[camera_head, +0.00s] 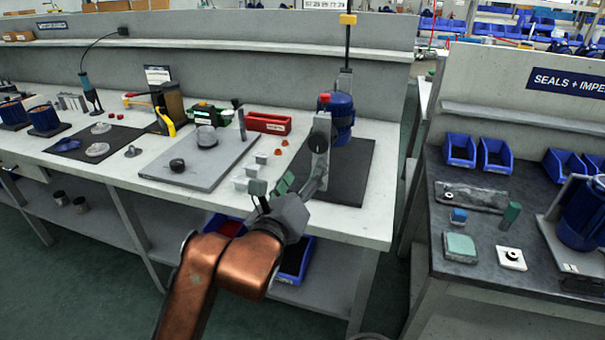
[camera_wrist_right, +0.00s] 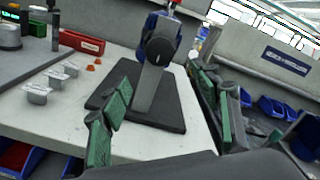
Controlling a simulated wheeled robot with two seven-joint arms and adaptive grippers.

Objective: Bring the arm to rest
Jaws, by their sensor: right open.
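My right arm (camera_head: 212,270), copper-coloured, reaches up from the bottom of the head view to the front edge of the light workbench (camera_head: 115,170). Its gripper (camera_head: 272,187) is open and empty, with its green-padded fingers apart. In the wrist view the same gripper (camera_wrist_right: 165,112) has one finger at left and one at right, with nothing between the pads. Behind it stands a blue and grey pump unit (camera_head: 342,112) on a dark mat (camera_head: 352,165); it also shows in the wrist view (camera_wrist_right: 160,50). My left gripper is not in view.
A grey plate (camera_head: 185,172), small silver cups (camera_head: 252,171), orange pieces (camera_head: 277,151) and a red bin (camera_head: 267,123) lie left of the mat. Blue bins (camera_head: 297,262) sit below the bench. A dark-topped bench (camera_head: 480,238) with parts stands at right, beyond a gap.

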